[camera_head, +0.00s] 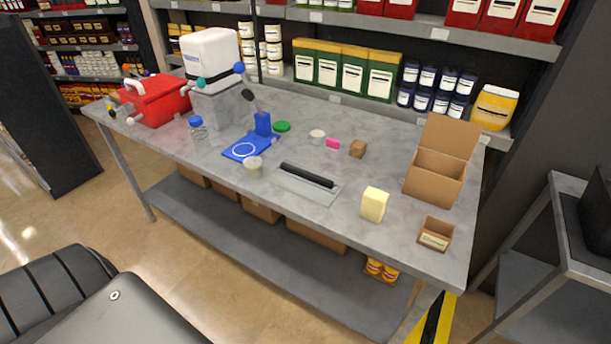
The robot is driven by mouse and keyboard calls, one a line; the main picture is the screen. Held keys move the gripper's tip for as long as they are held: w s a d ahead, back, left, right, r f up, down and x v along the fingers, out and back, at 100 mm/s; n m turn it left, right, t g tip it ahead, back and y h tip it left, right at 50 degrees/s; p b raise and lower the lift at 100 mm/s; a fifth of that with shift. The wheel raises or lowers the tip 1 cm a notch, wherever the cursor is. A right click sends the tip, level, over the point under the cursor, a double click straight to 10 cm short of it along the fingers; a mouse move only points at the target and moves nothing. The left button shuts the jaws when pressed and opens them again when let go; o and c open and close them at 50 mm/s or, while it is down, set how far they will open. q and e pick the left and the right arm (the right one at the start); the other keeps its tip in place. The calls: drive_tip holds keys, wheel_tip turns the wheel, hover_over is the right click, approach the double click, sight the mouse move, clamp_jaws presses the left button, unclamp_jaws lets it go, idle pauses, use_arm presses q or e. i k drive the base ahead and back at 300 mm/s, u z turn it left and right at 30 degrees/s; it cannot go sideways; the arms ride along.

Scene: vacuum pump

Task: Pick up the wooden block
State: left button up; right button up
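The wooden block (358,148) is a small brown cube. It sits on the grey metal table (315,218), right of the middle of the picture. A small pink piece (333,143) lies just to its left, with a narrow gap between them. The block's top and near sides are in plain sight and nothing covers it. Neither of my grippers shows in the head view.
Right of the block stand an open cardboard box (434,177) and a small open box (435,234). Nearer are a pale yellow block (374,205) and a black roller (307,176). A blue stand (251,146) is further left. Loaded shelves rise behind the table.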

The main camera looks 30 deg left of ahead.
sight(358, 148)
drive_tip(key=z, duration=1.65)
drive_tip(key=i, duration=0.65)
drive_tip(key=u, duration=1.65)
